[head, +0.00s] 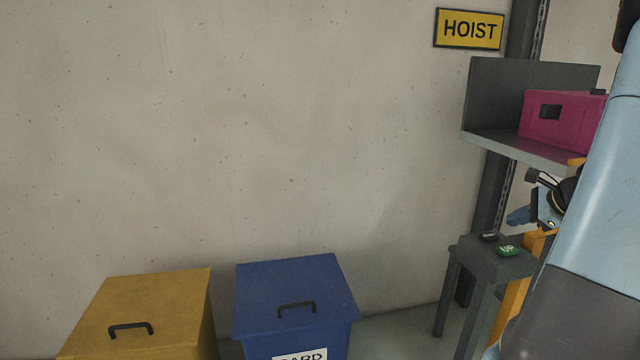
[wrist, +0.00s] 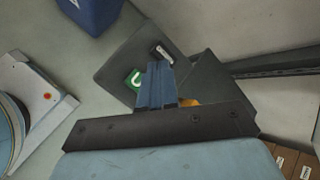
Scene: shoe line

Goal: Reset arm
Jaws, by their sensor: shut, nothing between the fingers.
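My gripper (head: 518,217) shows at the right of the head view, partly behind my blue arm. Its blue fingers are shut with nothing between them. It is above the small grey stand (head: 495,262), which carries a green UP button (head: 508,251) and a dark button (head: 488,237). In the wrist view my gripper (wrist: 157,72) points toward the stand top, with the green button (wrist: 134,80) just left of the fingers and the dark button (wrist: 161,53) just beyond the tips. I cannot tell whether the fingers touch anything.
A grey shelf (head: 480,138) holding a magenta box (head: 560,122) is above and right of the stand. A HOIST sign (head: 469,29) hangs on the wall. A yellow bin (head: 165,300) and a blue bin (head: 290,280) stand at lower left.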

